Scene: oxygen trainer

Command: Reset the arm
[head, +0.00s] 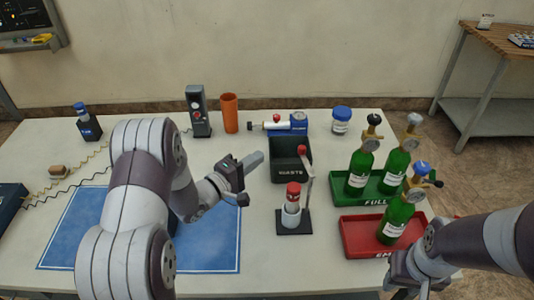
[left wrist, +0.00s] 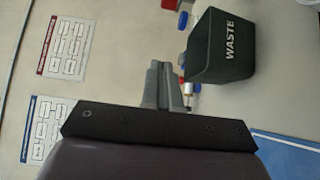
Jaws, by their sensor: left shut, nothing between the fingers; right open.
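My left arm reaches over the blue mat (head: 218,240), and its gripper (head: 253,161) points right toward the black WASTE bin (head: 291,173). The gripper is shut and empty, apart from the bin and above the table. In the left wrist view its closed fingers (left wrist: 162,85) show beside the WASTE bin (left wrist: 222,50). My right gripper (head: 408,287) is at the bottom right, in front of the red tray (head: 362,236). It is open, and the picture edge cuts off part of it.
Green bottles with gauges (head: 360,168) stand on the green FULL tray (head: 378,190) and the red tray. A red-capped container (head: 292,207) stands on a black base in front of the bin. An orange cylinder (head: 229,113) and a blue-capped jar (head: 341,121) stand at the back.

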